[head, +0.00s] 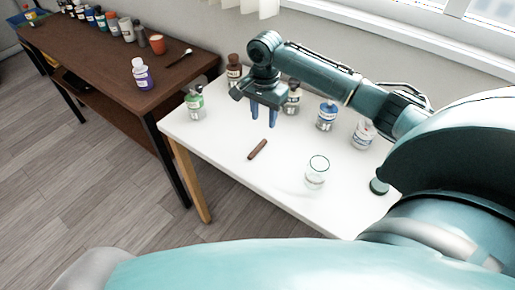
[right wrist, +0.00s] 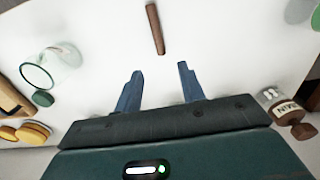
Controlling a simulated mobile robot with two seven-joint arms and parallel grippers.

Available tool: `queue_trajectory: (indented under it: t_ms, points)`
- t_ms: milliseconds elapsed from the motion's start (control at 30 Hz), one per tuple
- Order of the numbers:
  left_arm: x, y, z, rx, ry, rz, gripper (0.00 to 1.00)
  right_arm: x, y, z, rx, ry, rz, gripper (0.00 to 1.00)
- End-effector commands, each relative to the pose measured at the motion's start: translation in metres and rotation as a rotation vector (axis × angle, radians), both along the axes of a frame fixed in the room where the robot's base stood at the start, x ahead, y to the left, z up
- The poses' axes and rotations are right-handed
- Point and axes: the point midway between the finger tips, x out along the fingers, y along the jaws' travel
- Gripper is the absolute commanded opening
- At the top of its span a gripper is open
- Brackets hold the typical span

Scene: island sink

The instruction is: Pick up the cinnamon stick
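The cinnamon stick (head: 258,149) is a short brown rod lying on the white table (head: 220,140), left of the glass jar. In the right wrist view the cinnamon stick (right wrist: 155,28) lies at the top middle, ahead of the fingers and apart from them. My right gripper (head: 264,122) is above the table, beyond the stick in the head view. Its two blue fingers are spread with nothing between them, as the right wrist view also shows (right wrist: 158,82). My left gripper does not show in the head view.
An open glass jar (head: 316,173) stands right of the stick, with a green lid (head: 379,186) farther right. Several labelled bottles, such as a green one (head: 195,104) and a blue one (head: 327,116), line the table's back and left. A brown table (head: 110,65) stands left.

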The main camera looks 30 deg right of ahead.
Motion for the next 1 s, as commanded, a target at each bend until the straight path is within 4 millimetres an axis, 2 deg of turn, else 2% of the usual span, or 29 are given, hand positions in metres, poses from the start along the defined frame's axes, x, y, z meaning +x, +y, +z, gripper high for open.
queue_trajectory:
  t_ms: [100, 367, 633, 767, 967, 1000]
  points:
    - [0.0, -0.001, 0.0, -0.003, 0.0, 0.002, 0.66, -0.001, 0.001, -0.022, 0.001, 0.002, 0.002, 0.4]
    - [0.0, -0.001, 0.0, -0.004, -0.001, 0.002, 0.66, -0.001, 0.001, -0.043, 0.0, 0.0, 0.003, 0.4]
    - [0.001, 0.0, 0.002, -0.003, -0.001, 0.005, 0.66, -0.002, 0.003, -0.082, -0.001, 0.001, 0.003, 0.4]
    - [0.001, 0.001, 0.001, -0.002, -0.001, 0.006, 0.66, -0.002, 0.003, -0.09, 0.0, -0.002, 0.005, 0.4]
    - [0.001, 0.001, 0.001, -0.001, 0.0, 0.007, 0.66, -0.002, 0.003, -0.091, 0.0, -0.002, 0.005, 0.4]
    - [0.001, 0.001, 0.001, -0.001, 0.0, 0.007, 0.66, -0.002, 0.003, -0.091, 0.0, -0.002, 0.005, 0.37]
